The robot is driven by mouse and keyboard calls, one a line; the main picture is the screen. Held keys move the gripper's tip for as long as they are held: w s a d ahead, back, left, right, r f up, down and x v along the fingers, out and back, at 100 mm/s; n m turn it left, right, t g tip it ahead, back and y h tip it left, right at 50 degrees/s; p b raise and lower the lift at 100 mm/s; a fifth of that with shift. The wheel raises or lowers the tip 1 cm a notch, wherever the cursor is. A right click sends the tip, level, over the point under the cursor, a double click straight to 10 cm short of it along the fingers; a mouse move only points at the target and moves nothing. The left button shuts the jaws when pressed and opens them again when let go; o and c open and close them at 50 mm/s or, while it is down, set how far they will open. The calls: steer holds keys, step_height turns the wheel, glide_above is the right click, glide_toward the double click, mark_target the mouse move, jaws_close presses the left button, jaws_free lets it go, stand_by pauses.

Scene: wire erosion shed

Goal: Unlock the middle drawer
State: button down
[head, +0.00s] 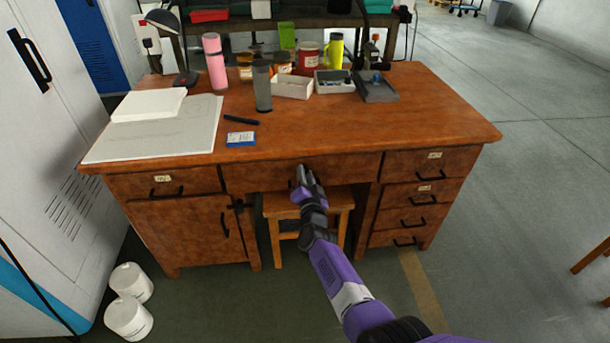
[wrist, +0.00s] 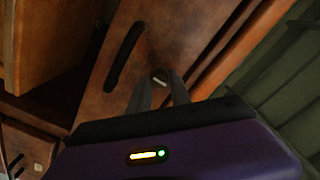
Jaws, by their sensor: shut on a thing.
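The middle drawer (head: 345,169) is the wide wooden front under the desk top, above the knee space, and it looks closed. My gripper (head: 299,172) is at its front, near the middle, and hides part of it. In the wrist view the drawer front (wrist: 190,40) runs at a slant, with a black bar handle (wrist: 124,56) beside my fingers. A small pale key (wrist: 159,80) shows between the fingertips of my gripper (wrist: 160,88), close to the wood. The fingers are shut on it. The lock itself is hidden, and I cannot tell how the key is turned.
A wooden stool (head: 283,206) stands under the drawer, below my gripper. Small drawers (head: 412,197) are on the right, a cupboard (head: 180,228) on the left. Bottles, trays, papers and a blue-white card (head: 240,139) lie on the desk top (head: 330,133). Open floor lies to the right.

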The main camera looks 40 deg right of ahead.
steer(key=shift+f, duration=0.1)
steer(key=c, duration=1.2)
jaws_free()
steer(key=shift+p+v, duration=1.9)
steer(key=shift+v, duration=2)
steer(key=shift+a, duration=0.1)
